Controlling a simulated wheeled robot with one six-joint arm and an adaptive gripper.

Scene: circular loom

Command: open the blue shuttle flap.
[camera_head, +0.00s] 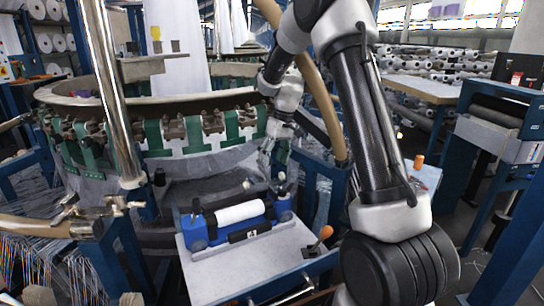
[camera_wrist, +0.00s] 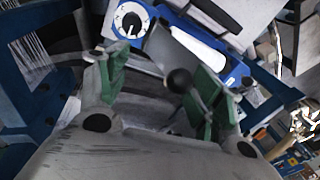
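The blue shuttle (camera_head: 198,236) rests on a pale tray table in the head view. A white roll (camera_head: 241,212) lies in it, and small ball-ended knobs (camera_head: 247,184) stand behind and at its right. My gripper (camera_head: 266,157) is above and behind the shuttle's right end. In the wrist view my gripper (camera_wrist: 158,92) has its green-padded fingers spread apart. A black ball knob (camera_wrist: 180,80) shows between the fingers, with no visible grip on it. The shuttle (camera_wrist: 130,20) and its white roll (camera_wrist: 195,45) are beyond. I cannot make out the flap's edges or its angle.
The circular loom's ring (camera_head: 180,103) with green straps stands close behind the shuttle. An orange-topped lever (camera_head: 325,233) rises at the tray table's (camera_head: 215,280) right. A metal post (camera_head: 108,80) stands at the left. The tray's front is clear.

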